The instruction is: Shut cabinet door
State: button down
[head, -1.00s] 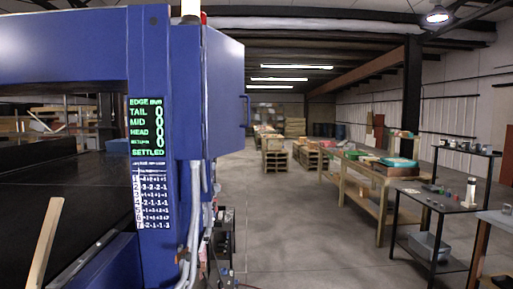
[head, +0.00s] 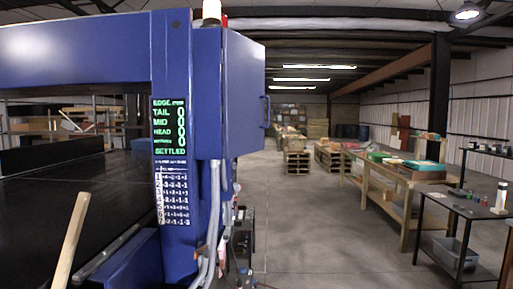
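The blue cabinet (head: 207,90) is mounted high on the blue machine frame, left of centre in the head view. A flat blue panel (head: 243,95) runs back from its right front edge, with a bar handle (head: 266,112) at the panel's far right edge. I cannot tell from here whether this panel is the door standing open or the cabinet's side. The inside of the cabinet is not visible. My gripper is not in view.
A green-lit display (head: 169,127) reads SETTLED, above a black conveyor surface (head: 110,185) with a wooden stick (head: 70,240) in front. Grey conduits (head: 214,220) and dark equipment (head: 243,225) stand below the cabinet. Open floor (head: 315,220) lies right, then a wooden workbench (head: 405,180) and black table (head: 455,208).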

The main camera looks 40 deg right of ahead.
aim_at(242, 59)
jog(key=u, duration=0.9)
jog(key=k, duration=1.05)
jog(key=z, duration=1.2)
jog(key=i, duration=0.95)
